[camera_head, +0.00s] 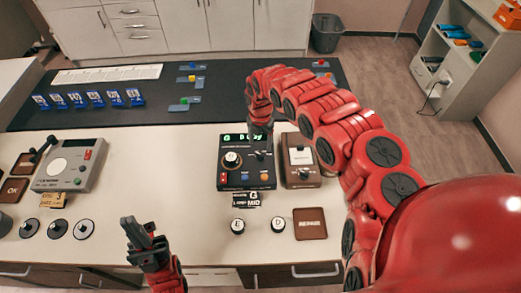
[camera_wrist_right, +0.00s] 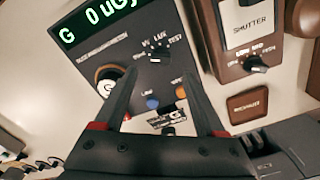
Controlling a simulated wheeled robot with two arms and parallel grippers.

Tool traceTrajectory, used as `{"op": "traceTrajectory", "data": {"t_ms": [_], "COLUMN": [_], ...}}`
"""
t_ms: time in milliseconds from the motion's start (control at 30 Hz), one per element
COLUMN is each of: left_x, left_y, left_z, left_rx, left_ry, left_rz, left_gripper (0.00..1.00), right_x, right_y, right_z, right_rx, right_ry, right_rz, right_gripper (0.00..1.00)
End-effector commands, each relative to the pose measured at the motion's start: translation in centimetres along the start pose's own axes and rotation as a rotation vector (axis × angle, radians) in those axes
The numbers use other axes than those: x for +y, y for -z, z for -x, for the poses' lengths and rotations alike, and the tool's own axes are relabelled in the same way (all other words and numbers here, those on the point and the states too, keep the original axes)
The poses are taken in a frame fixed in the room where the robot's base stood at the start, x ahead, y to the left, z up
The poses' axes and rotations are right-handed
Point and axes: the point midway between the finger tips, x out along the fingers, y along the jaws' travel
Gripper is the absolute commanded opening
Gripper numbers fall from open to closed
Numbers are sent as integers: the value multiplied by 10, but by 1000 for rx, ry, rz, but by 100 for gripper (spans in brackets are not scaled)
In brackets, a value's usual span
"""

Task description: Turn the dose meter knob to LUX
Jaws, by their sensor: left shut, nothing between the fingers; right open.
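The dose meter (camera_head: 230,178) is a dark box with a green-lit display, standing on the counter; its display (camera_wrist_right: 95,22) reads about "0 uGy" in the right wrist view. Its small black knob (camera_wrist_right: 157,56) has white labels around it, LUX just above. The pointer direction is too small to tell. My right gripper (camera_wrist_right: 157,60) is open, one finger on either side of the knob; contact cannot be told. In the head view my right gripper (camera_head: 261,128) hangs at the meter's back right edge. My left gripper (camera_head: 143,229) is shut and empty, left of the meter.
A brown shutter box (camera_head: 302,178) stands close on the meter's right. A white round dial (camera_head: 232,160) sits on the meter's left side. Knobs (camera_head: 238,226) and a brown plate (camera_head: 309,224) lie in front.

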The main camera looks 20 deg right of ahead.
Motion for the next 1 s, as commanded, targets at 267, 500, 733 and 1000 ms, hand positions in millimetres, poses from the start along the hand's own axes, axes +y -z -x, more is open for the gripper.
{"op": "traceTrajectory", "data": {"t_ms": [267,500,733,1000], "left_x": [0,0,0,0], "left_y": [2,2,2,2], "left_z": [-9,-10,-10,-10], "left_rx": [0,0,0,0], "left_ry": [0,0,0,0], "left_rz": [0,0,0,0], "left_gripper": [0,0,0,0], "right_x": [0,0,-1,-1], "right_y": [3,2,0,0], "right_z": [-40,-59,-63,-63], "right_rx": [6,3,-1,0], "right_ry": [1,-1,1,2], "right_rz": [-1,-1,-2,-2], "right_gripper": [72,72,72,56]}}
